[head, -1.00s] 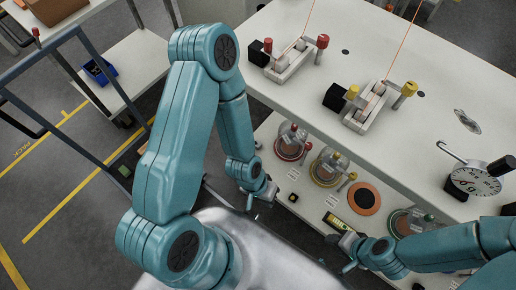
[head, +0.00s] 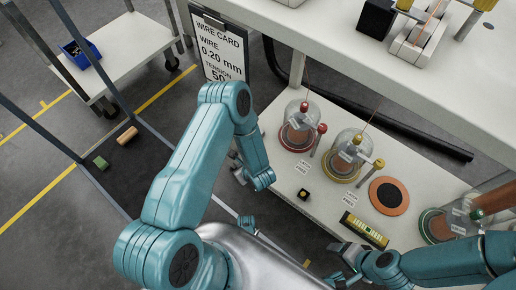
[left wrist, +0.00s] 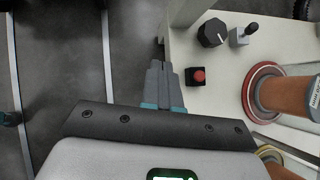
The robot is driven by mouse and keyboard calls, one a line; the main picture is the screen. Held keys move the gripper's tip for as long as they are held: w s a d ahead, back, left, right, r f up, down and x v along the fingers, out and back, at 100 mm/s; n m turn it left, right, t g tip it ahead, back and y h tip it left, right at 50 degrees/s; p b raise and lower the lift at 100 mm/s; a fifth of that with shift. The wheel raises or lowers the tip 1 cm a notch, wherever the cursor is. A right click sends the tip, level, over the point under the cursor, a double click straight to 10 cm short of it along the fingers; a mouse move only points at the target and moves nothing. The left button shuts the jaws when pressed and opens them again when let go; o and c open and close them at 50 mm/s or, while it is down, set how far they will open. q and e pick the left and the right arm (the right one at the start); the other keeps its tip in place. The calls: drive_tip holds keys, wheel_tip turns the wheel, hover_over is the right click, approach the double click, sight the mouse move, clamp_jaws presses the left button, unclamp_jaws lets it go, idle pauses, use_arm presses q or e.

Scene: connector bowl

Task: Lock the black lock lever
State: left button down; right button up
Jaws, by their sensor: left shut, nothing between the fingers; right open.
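In the left wrist view a black lever (left wrist: 251,28) stands on a small grey block at the top of the white surface. My left gripper (left wrist: 160,66) is shut and empty, its tips over the left edge of that surface, apart from the lever. The lever cannot be made out in the head view, where my left arm covers part of the shelf. My right gripper (head: 338,264) is open and empty at the shelf's front edge.
Beside the lever are a black knob (left wrist: 211,33) and a red button (left wrist: 198,75) on a black box. The upper table (head: 345,30) overhangs the back.

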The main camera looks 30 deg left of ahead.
use_arm(q)
drive_tip(key=w+m+t+b, duration=0.1)
drive_tip(key=w+t, duration=0.1)
drive_tip(key=w, duration=0.1)
drive_tip(key=w+f+m+t+b, duration=0.1)
drive_tip(key=w+t, duration=0.1)
drive_tip(key=w, duration=0.2)
drive_tip(key=w+f+t+b, duration=0.1)
drive_tip(key=w+t, duration=0.1)
drive_tip(key=w, duration=0.1)
drive_tip(key=shift+w+d+m+t+y, duration=0.25)
drive_tip(key=shift+m+t+y, duration=0.05)
drive_tip(key=shift+m, duration=0.1)
drive_tip(key=shift+w+r, duration=0.15)
drive_tip(key=shift+r, duration=0.05)
use_arm(e)
drive_tip(key=f, duration=0.5)
drive_tip(key=shift+s+d, duration=0.15)
drive_tip(key=shift+d, duration=0.1)
